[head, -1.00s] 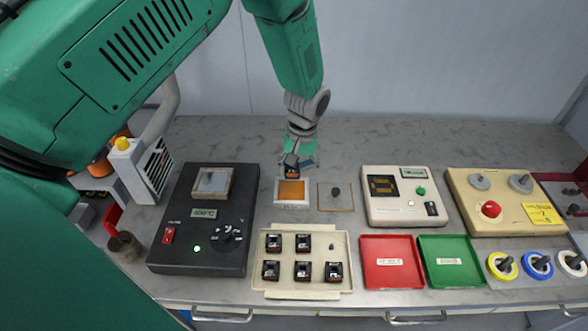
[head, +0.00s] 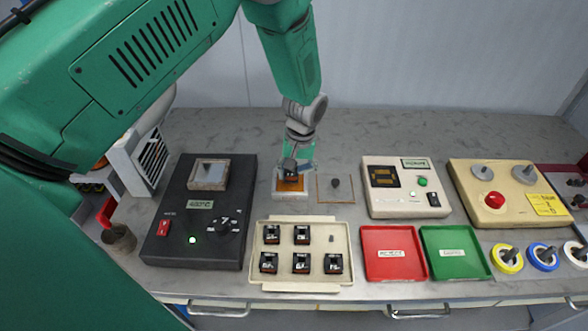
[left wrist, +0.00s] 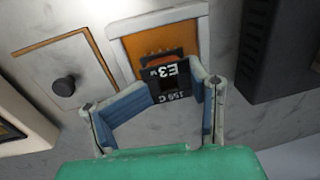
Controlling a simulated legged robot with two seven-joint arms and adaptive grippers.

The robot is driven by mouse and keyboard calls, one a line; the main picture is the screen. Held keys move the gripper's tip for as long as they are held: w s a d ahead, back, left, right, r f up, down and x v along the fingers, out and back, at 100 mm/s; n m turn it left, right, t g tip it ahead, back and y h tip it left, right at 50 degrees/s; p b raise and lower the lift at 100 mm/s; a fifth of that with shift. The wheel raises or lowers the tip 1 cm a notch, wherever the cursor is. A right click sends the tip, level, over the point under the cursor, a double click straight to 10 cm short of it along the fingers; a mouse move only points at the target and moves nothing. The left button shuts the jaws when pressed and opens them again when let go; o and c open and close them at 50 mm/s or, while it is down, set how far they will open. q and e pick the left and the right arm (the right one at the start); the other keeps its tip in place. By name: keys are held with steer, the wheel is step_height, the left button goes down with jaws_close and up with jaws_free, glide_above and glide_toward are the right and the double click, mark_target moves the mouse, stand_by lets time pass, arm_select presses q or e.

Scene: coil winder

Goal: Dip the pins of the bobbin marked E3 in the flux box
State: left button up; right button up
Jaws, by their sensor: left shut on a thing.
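My left gripper (head: 296,163) is shut on a small dark bobbin (head: 290,173). In the left wrist view the bobbin (left wrist: 172,84) shows the marking E3 and sits between the blue finger pads of the left gripper (left wrist: 170,97). The flux box (head: 291,194) is a white-rimmed square with an orange inside; its rim also shows in the left wrist view (left wrist: 150,22). The bobbin is over the orange area. My right gripper is out of view.
A black solder unit (head: 165,246) with a lit display stands left of the box. A cream tray (head: 300,290) with several bobbins lies in front. A square plate with a dark knob (head: 336,184) and a cream tester (head: 395,205) are to the right, near red and green trays.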

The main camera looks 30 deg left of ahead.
arm_select(q)
steer(key=shift+a+f, duration=0.1)
steer(key=shift+a, duration=0.15)
steer(key=shift+d+f, duration=0.15)
steer(key=shift+f, duration=0.25)
steer(key=shift+f+b, duration=0.3)
steer(key=shift+b, duration=0.05)
stand_by(1.4)
steer(key=shift+r+p, duration=2.15)
steer(key=shift+r, duration=0.7)
steer(key=shift+f, duration=0.15)
